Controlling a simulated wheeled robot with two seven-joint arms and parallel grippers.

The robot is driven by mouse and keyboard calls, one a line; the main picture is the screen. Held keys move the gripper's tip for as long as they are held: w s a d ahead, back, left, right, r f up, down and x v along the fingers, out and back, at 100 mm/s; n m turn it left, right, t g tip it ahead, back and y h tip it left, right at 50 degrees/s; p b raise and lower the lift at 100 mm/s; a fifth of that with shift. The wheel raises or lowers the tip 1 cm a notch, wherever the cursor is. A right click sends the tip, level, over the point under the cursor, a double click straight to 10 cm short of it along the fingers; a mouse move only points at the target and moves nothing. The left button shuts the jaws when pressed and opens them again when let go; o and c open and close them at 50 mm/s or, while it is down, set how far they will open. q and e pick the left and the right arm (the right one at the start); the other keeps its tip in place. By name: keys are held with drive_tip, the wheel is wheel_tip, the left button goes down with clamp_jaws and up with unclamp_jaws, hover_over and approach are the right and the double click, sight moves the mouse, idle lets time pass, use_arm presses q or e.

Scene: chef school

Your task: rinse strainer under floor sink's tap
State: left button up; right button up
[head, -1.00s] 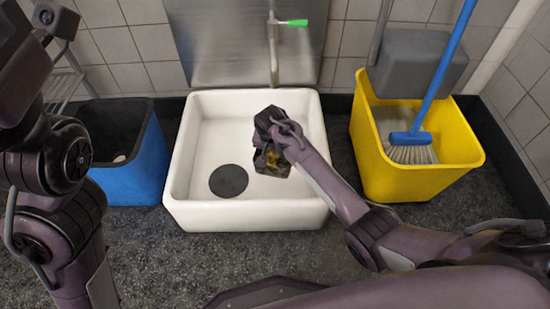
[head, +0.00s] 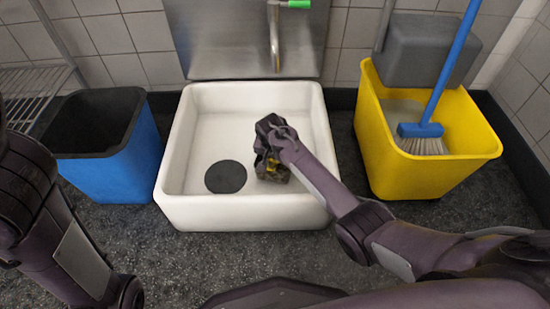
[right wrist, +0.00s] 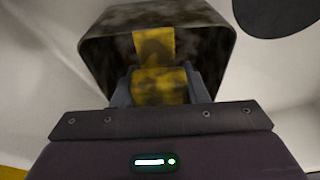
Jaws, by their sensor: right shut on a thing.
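The strainer (right wrist: 205,35), a dark, stained vessel with a yellow strip, fills the top of the right wrist view. In the head view it is small and partly hidden under my right gripper (head: 268,165), inside the white floor sink (head: 300,211). My right gripper is shut on the strainer at its yellow part; its fingers also show in the right wrist view (right wrist: 160,88). The tap (head: 274,38), with a green lever (head: 298,4), is on the metal panel behind the sink. No water is visible. My left arm shows at the left edge, but its gripper is out of view.
A blue bin (head: 135,160) stands left of the sink. A yellow bucket (head: 420,180) with a blue brush (head: 420,130) stands to the right. A round dark drain (head: 226,177) lies in the sink floor. The sink's left part is clear.

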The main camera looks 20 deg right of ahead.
drive_tip(key=shift+w, duration=0.1)
drive_tip(key=o, duration=1.2)
